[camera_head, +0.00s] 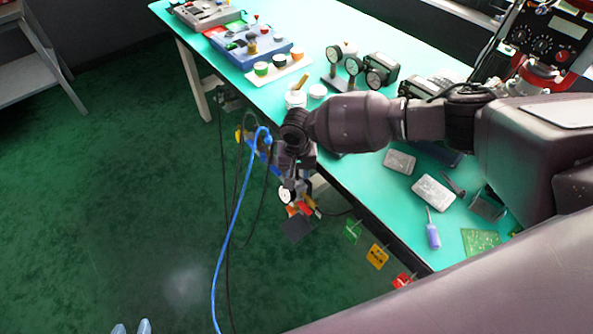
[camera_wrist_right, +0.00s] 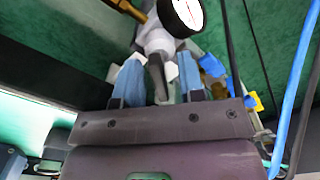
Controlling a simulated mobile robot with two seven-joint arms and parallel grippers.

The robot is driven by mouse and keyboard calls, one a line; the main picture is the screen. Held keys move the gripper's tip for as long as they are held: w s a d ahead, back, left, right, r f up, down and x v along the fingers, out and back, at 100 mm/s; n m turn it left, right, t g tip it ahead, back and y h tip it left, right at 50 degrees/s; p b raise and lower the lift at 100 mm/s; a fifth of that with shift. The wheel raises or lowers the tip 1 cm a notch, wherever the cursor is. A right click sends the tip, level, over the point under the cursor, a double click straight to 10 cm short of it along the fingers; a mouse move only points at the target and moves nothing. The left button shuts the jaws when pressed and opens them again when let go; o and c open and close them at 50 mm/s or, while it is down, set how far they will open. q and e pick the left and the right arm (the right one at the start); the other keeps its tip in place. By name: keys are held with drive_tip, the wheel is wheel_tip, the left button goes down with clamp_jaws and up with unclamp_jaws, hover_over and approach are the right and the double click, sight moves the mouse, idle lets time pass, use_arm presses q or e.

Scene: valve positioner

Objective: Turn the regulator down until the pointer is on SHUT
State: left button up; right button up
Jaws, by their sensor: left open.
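The regulator (camera_wrist_right: 157,42) is a pale grey body with a round white gauge and a brass pipe fitting, at the top middle of the right wrist view. A grey lever-like part (camera_wrist_right: 157,76) hangs below it. In the head view the gauge (camera_head: 286,195) is small, off the table's front edge. My right gripper (camera_head: 290,172) is at the regulator. Its two blue fingers (camera_wrist_right: 160,80) stand on both sides of the grey part. I cannot tell whether they press on it. The pointer's mark and SHUT are not readable. My left gripper (camera_head: 131,327) is open and empty, low at the bottom left.
A blue hose (camera_head: 237,220) and dark cables hang left of the regulator. Coloured tags (camera_head: 377,256) hang along the front edge of the green table (camera_head: 215,40). Gauges, boxes and a screwdriver (camera_head: 432,232) lie on top. The green floor at left is clear.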

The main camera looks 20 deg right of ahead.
drive_tip(key=shift+f, duration=0.1)
clamp_jaws()
idle(0.4)
